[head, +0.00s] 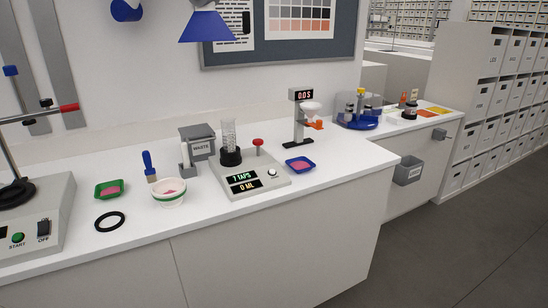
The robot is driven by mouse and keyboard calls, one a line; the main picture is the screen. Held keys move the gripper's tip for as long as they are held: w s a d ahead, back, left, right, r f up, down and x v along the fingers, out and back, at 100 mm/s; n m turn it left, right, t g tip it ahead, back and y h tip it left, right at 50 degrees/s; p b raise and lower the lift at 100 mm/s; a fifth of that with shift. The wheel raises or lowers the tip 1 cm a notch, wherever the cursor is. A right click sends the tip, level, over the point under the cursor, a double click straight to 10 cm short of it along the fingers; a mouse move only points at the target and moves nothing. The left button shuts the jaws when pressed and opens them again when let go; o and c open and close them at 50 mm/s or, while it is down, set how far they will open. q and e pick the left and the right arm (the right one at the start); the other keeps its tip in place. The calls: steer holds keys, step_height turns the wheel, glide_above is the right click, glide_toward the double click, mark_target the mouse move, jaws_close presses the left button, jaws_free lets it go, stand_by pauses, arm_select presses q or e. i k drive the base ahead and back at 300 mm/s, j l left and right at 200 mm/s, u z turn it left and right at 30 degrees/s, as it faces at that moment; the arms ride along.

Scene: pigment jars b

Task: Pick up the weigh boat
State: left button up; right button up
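Two small shallow dishes that look like weigh boats stand on the white counter. A blue one (300,169) with pink powder in it sits right of the tapping device. A green one (109,195), also with pink powder, sits at the left, behind a black ring. I cannot tell which one is the weigh boat of the task. Both are upright and nothing touches them from above. Neither of my grippers is in view.
The tapping device (262,186) holds a clear cylinder (229,136). A white bowl (168,198), a blue-handled brush (148,163), a waste box (201,148) and a black ring (110,222) are left of it. A stand (298,125) with a white funnel is behind the blue dish. The counter's front edge is clear.

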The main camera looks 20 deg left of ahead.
mark_target(300, 164)
steer(key=i+l+u, duration=0.2)
steer(key=u, duration=0.2)
steer(key=i+l+u, duration=0.2)
steer(key=u, duration=0.2)
steer(key=i+l+u, duration=0.1)
steer(key=l, duration=0.25)
steer(key=i+l+u, duration=0.1)
steer(key=l, duration=0.25)
steer(key=i+l+u, duration=0.1)
steer(key=i+l, duration=0.15)
steer(key=l, duration=0.15)
steer(key=i+l, duration=0.1)
steer(key=l, duration=0.25)
steer(key=i+l, duration=0.15)
steer(key=l, duration=0.2)
steer(key=i+l, duration=0.1)
steer(key=l, duration=0.2)
steer(key=i+u, duration=0.05)
